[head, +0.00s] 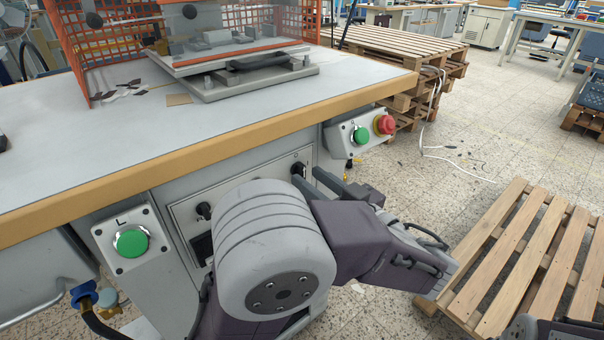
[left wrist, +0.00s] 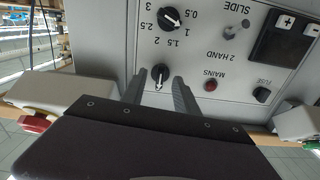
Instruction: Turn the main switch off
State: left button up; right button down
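The front panel carries a black rotary knob (left wrist: 160,76), which I take as the main switch. It also shows in the head view (head: 299,168). Its white mark points down in the upside-down left wrist view. A dark red lamp (left wrist: 210,85) labelled MAINS sits beside it. My left gripper (head: 309,178) is at the panel, its fingers apart. In the left wrist view the fingertips (left wrist: 158,88) lie on either side of the knob, with gaps showing; I cannot tell whether either touches it.
A dial knob (left wrist: 171,18) numbered up to 3, a FUSE holder (left wrist: 262,95) and a counter (left wrist: 283,37) share the panel. A green button (head: 131,241) is at left; a box at right has a green button (head: 361,136) and red stop (head: 384,125). The table edge (head: 200,153) overhangs. A pallet (head: 535,262) lies right.

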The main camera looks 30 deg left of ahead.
pick_arm(q)
jog(key=p+v, duration=0.2)
jog(key=v, duration=0.7)
dwell(0.6)
